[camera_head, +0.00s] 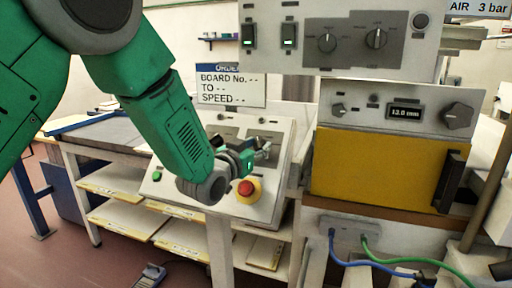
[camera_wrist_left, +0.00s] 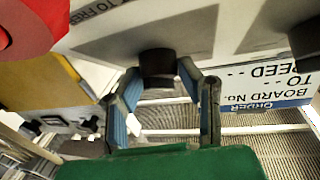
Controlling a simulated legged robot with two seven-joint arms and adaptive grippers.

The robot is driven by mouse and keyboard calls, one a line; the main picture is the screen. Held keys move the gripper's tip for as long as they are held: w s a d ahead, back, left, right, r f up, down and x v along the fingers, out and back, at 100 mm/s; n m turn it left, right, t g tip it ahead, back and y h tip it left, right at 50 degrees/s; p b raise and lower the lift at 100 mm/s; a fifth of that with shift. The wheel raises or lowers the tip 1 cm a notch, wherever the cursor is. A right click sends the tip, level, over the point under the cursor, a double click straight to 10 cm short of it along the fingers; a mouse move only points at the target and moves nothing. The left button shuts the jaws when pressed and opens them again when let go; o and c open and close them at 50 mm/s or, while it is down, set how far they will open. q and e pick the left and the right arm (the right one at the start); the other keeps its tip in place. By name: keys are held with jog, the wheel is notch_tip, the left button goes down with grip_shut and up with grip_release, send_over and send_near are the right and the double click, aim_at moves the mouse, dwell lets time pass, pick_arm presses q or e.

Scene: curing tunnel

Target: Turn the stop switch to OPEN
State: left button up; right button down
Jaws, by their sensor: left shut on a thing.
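My left gripper (camera_head: 262,152) comes in from the left and reaches to the sloping control box (camera_head: 216,199). In the left wrist view, its two fingers (camera_wrist_left: 160,82) are closed around a black switch knob (camera_wrist_left: 157,62) on a grey plate. In the head view the knob is mostly hidden by the gripper, and I cannot read its position marks. A red stop button (camera_head: 246,188) on a yellow base sits just below the gripper; it also shows large in the left wrist view (camera_wrist_left: 30,25). My right gripper is not in view.
A green button (camera_head: 157,176) is on the box's left side. A sign (camera_head: 230,86) stands behind it. To the right are a yellow cabinet (camera_head: 375,168) with a dark handle and, above it, a panel with two knobs (camera_head: 350,42). Blue and green hoses (camera_head: 385,263) run below.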

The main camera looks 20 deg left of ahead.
pick_arm(q)
jog(key=shift+s+d+f+m, duration=0.1)
jog(key=shift+f+m, duration=0.2)
jog(key=shift+f, duration=0.1)
jog(key=shift+m+h, duration=0.3)
jog(key=shift+h, duration=0.1)
jog(key=m+h, duration=0.1)
jog(key=m+g+h+p, duration=0.1)
jog(key=shift+a+r+m, duration=0.1)
jog(key=shift+a+m, duration=0.15)
jog(key=shift+m, duration=0.05)
jog(key=shift+r+m+g+h+p, duration=0.1)
jog(key=shift+m+g+h+p, duration=0.4)
jog(key=shift+m+g+p, duration=0.45)
jog(key=m+g+h+p, duration=0.1)
jog(key=m, duration=0.1)
jog(key=m+p, duration=0.1)
jog(key=m, duration=0.1)
jog(key=shift+a+r+g+h, duration=0.1)
jog(key=shift+g+h, duration=0.25)
jog(key=shift+h, duration=0.05)
jog(key=shift+m+g+h+p, duration=0.3)
jog(key=shift+m+g+p, duration=0.5)
jog(key=shift+m, duration=0.05)
